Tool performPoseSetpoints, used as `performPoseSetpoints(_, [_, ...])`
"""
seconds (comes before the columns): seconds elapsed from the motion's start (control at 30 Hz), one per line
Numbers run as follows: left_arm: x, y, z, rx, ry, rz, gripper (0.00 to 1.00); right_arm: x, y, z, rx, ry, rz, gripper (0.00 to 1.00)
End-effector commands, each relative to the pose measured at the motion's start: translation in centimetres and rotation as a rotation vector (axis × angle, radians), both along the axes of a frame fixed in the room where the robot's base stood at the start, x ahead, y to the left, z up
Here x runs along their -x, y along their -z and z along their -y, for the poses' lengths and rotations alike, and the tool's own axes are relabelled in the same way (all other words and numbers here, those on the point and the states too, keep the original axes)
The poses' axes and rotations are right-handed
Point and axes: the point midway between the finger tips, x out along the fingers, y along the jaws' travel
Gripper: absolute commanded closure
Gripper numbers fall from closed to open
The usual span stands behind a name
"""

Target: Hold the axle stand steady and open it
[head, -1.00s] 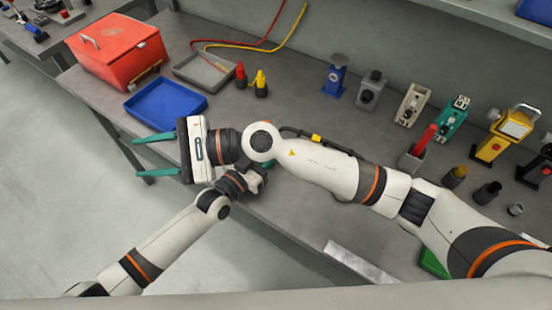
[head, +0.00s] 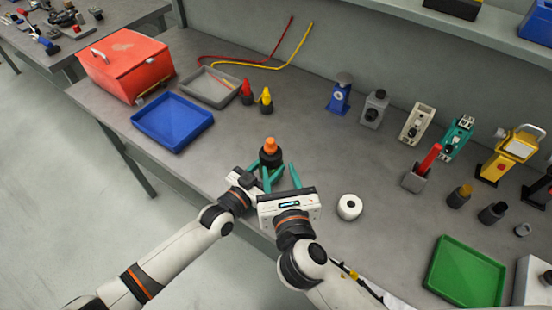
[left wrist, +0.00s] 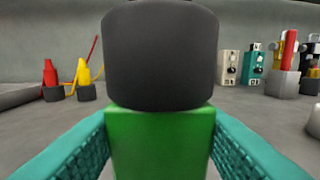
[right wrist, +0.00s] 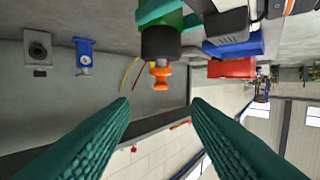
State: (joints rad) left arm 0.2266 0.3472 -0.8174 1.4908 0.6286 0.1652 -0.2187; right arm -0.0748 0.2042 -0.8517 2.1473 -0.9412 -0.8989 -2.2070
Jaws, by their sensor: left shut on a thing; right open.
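The axle stand has a green body, a wide black collar and an orange top. It stands upright near the table's front edge in the head view (head: 269,158). In the left wrist view its black collar (left wrist: 160,60) and green body fill the middle; the orange top is out of frame. My left gripper (head: 256,180) is shut on the green body below the collar. My right gripper (head: 282,178) is open and empty, just in front of the stand. In the right wrist view the orange top (right wrist: 161,76) lies beyond the open fingers, apart from them.
A white roll (head: 349,207) stands right of my right gripper. A blue tray (head: 172,122), grey tray (head: 208,88) and red box (head: 126,64) are at left. A green tray (head: 465,270) is at front right. Several devices line the back right. The table's middle is clear.

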Motion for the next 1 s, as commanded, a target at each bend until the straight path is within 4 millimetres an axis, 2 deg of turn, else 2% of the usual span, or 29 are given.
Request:
performPoseSetpoints(0.5, [0.0, 0.0, 0.0, 0.001, 0.0, 0.001, 0.96, -8.9, 1.2, -1.5, -0.002, -0.001, 0.004, 0.57])
performPoseSetpoints(0.7, [0.0, 0.0, 0.0, 0.001, 0.0, 0.001, 0.96, -10.6, 1.5, -1.8, -0.002, -0.002, 0.003, 0.57])
performPoseSetpoints(1.0, [0.0, 0.0, 0.0, 0.001, 0.0, 0.001, 0.96, -11.0, 1.6, -1.8, -0.003, -0.002, 0.003, 0.57])
